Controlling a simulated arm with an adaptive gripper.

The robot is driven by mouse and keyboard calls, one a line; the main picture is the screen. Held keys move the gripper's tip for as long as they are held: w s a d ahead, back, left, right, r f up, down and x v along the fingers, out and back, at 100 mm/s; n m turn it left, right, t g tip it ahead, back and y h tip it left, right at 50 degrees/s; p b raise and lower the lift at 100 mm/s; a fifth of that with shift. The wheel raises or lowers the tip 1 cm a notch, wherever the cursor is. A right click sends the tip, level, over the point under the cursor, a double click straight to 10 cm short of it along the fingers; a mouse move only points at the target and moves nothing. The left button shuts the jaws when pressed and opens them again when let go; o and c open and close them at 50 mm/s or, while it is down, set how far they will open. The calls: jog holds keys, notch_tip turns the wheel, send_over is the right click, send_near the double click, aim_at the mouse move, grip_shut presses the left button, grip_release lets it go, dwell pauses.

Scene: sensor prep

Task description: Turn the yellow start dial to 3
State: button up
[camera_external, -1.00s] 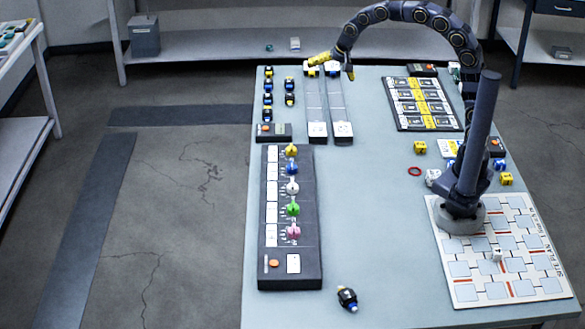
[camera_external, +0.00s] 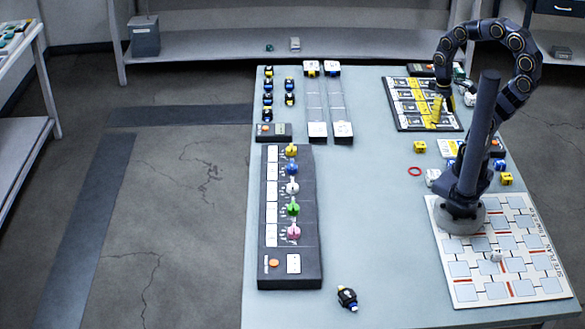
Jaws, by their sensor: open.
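The yellow dial (camera_external: 291,150) is the topmost of several coloured knobs on a long dark panel (camera_external: 303,272) at the table's left side. Its exact setting is too small to read. Below it on the panel are a blue dial (camera_external: 292,169), a white dial (camera_external: 292,188), a green dial (camera_external: 293,209) and a pink dial (camera_external: 293,232). My gripper (camera_external: 443,105) is open, points down and hangs over the board with yellow strips at the right rear, well to the right of the yellow dial. It holds nothing that I can see.
Two long slides (camera_external: 314,100) and several small dark pieces (camera_external: 267,99) lie behind the panel. A yellow-striped board (camera_external: 400,122) is at the right rear. A red ring (camera_external: 414,171) and yellow cubes (camera_external: 419,147) lie near my arm. The table's middle is clear.

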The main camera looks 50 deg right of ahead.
jog(key=w+r+n, duration=0.2)
jog(key=w+n, duration=0.1)
jog(key=w, duration=1.1)
jog(key=n+t, duration=0.2)
jog(key=n, duration=1.3)
send_over(292, 146)
notch_tip(292, 146, down, 21)
jog(key=shift+d+r, duration=0.1)
jog(key=shift+r, duration=0.1)
jog(key=shift+w+f, duration=0.1)
jog(key=shift+f, duration=0.3)
notch_tip(292, 146, down, 7)
jog(key=shift+f, duration=0.15)
jog(key=shift+c, duration=0.4)
jog(key=c, duration=1.1)
